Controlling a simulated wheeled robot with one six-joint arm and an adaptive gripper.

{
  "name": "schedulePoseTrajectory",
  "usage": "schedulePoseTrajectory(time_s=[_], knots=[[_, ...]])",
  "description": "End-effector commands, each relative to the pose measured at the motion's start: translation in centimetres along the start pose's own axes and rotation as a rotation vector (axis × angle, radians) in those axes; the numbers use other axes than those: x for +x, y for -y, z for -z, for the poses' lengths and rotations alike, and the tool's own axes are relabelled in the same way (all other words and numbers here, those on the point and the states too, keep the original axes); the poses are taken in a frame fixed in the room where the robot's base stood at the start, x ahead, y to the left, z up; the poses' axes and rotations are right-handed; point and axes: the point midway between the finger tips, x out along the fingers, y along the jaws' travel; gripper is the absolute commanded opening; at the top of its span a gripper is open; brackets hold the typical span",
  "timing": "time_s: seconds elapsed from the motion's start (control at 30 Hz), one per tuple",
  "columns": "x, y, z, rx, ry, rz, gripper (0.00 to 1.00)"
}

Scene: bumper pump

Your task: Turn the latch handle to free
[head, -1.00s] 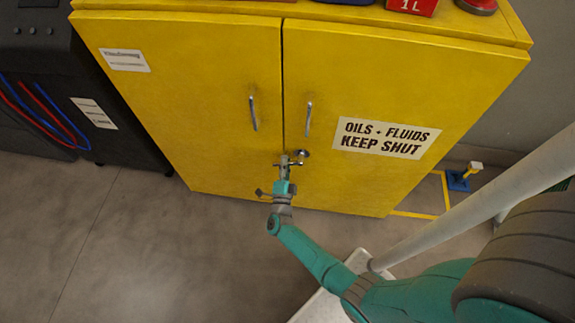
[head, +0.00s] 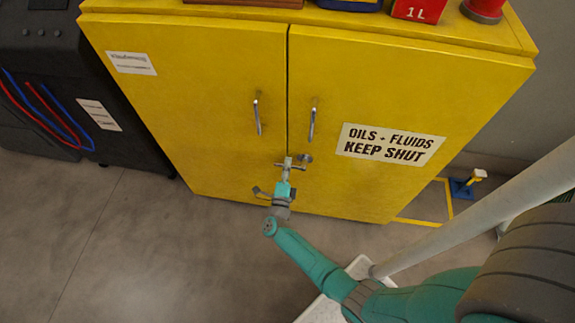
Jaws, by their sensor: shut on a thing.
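The latch handle (head: 305,159) is a small metal part low on the right door of the yellow cabinet (head: 215,120), close to the seam between the doors. My gripper (head: 287,163) is at the latch, shut on its left part, which crosses toward the seam. The fingers partly hide the handle, so its exact angle is hard to tell. Both cabinet doors look closed, each with a vertical metal pull, the left pull (head: 257,114) and the right pull (head: 312,120).
A dark machine (head: 85,95) with red and blue hoses stands left of the cabinet. A red 1L can (head: 415,10) and other items sit on the cabinet top. A blue object (head: 462,188) is on the floor at right. Floor in front on the left is clear.

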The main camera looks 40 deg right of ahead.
Motion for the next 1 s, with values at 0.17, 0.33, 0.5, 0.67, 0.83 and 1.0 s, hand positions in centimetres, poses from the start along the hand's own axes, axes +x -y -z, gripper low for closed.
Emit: schedulePoseTrajectory(time_s=[0.17, 0.33, 0.5, 0.67, 0.83, 1.0], knots=[[0.0, 0.1, 0.1, 0.002, -0.003, 0.002, 0.0], [0.0, 0.1, 0.1, 0.001, -0.002, 0.001, 0.42], [0.0, 0.0, 0.0, 0.0, -0.002, 0.001, 0.42], [-0.5, 0.0, 0.0, 0.0, 0.0, 0.001, 0.42], [-2.7, 0.0, 0.0, -0.001, 0.003, 0.0, 0.42], [-5.9, 0.0, -0.1, 0.0, 0.004, 0.001, 0.42]])
